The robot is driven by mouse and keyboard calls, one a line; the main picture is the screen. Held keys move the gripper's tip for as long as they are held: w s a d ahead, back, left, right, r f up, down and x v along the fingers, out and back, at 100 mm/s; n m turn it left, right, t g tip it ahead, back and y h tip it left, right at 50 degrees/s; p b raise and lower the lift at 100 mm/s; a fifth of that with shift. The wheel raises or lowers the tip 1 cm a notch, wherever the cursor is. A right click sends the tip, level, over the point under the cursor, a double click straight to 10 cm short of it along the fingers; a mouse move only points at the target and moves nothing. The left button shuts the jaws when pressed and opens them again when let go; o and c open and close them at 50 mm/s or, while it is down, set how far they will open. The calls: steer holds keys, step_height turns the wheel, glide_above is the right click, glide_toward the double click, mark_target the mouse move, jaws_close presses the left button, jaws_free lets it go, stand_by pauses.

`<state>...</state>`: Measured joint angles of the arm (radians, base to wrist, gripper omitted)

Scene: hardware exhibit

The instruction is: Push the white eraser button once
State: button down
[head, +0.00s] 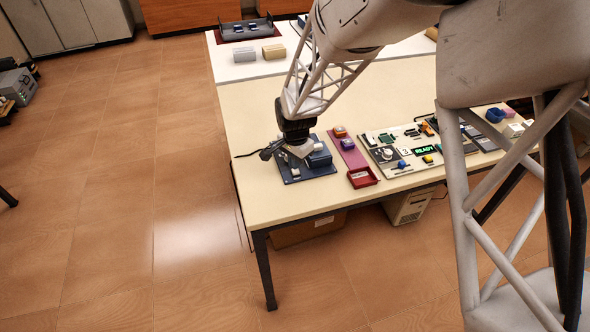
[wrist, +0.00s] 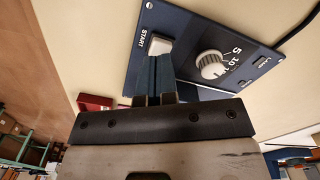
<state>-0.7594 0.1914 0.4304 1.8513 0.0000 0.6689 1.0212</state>
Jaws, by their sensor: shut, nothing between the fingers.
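A dark blue control panel (wrist: 192,22) lies on the table; it also shows in the head view (head: 318,171). In the wrist view, a white block-shaped button (wrist: 160,44) stands on it beside the printed word START. I take this for the white eraser button. My gripper (wrist: 157,62) is shut and empty, its fingertips at the near edge of the button. I cannot tell whether they touch it or whether it is pressed. In the head view, my gripper (head: 298,152) is low over the panel and hides part of it.
A knurled white dial (wrist: 211,65) with numbers sits right of the button. In the head view, a red tray (head: 362,178) and a board of small devices (head: 405,165) stand to the right. The table's left edge is close; bare tabletop (head: 265,105) lies behind.

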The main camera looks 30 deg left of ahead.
steer(key=shift+f, duration=1.05)
stand_by(1.0)
steer(key=shift+r, duration=3.5)
